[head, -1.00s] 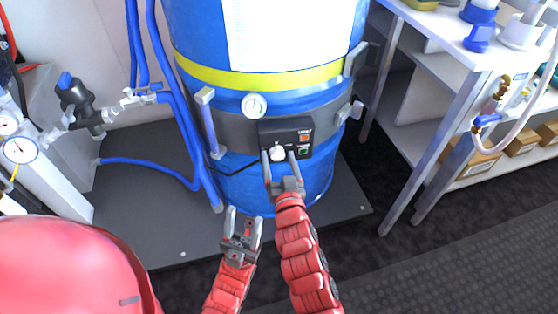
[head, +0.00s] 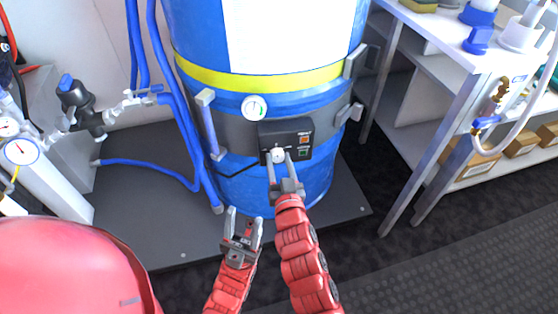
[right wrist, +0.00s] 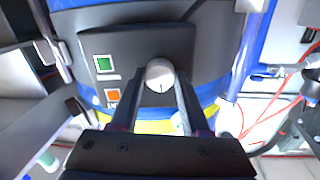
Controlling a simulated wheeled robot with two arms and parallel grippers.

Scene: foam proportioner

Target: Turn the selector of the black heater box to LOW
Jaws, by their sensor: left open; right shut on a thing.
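The black heater box (head: 293,138) is fixed to the dark band around the blue drum (head: 270,189). It has an orange and a green square on its right side in the head view. Its white round selector (head: 278,155) is on the lower left of the face. The selector also shows in the right wrist view (right wrist: 160,75), with a short dark mark on it. My right gripper (head: 280,163) is at the box with its fingers shut on the selector. The setting words around the selector are too small to read. My left gripper (head: 243,219) is open and empty, below and left of the box.
A dial gauge (head: 254,107) sits above the box. Blue hoses (head: 176,110) run down left of the drum. A white-topped shelf (head: 455,45) stands at the right. The drum stands on a dark platform (head: 150,215). The floor at lower right is clear.

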